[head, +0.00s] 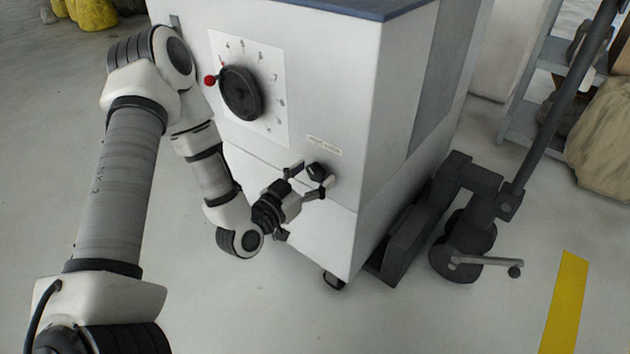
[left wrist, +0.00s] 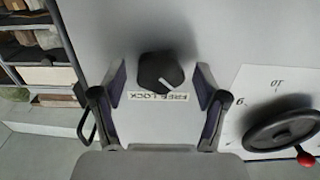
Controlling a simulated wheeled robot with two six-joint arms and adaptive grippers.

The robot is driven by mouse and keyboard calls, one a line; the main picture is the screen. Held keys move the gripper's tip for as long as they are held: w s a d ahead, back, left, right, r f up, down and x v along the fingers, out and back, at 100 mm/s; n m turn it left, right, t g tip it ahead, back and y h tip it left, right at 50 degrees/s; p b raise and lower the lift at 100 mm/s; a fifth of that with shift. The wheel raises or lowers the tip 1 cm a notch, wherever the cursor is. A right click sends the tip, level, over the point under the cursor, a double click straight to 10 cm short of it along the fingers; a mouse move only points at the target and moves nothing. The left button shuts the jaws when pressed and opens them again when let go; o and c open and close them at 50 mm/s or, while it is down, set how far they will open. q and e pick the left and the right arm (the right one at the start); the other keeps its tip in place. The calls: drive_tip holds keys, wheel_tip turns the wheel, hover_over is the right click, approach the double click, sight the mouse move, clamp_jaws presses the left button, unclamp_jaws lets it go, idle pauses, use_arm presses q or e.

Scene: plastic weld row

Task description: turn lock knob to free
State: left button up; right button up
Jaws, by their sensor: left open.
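The lock knob (head: 316,171) is a small black knob on the front of a white cabinet, below a small label. In the left wrist view the knob (left wrist: 160,72) shows a white pointer line slanting to the lower right. A label with the words FREE and LOCK (left wrist: 158,97) sits beside it, seen upside down. My left gripper (head: 309,181) is open, with one finger on either side of the knob. In the left wrist view there are gaps between the fingers (left wrist: 161,84) and the knob. My right gripper is not in view.
A black handwheel (head: 240,93) with a red handle knob (head: 210,80) and a numbered dial plate (head: 272,60) sits higher on the white cabinet (head: 345,110). A dark wheeled stand (head: 465,235) is at the right. Shelving (head: 545,85) stands behind it.

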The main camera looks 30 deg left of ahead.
use_arm(q)
drive_tip(key=shift+w, duration=0.55)
drive_tip(key=shift+c, duration=0.3)
drive_tip(key=c, duration=1.1)
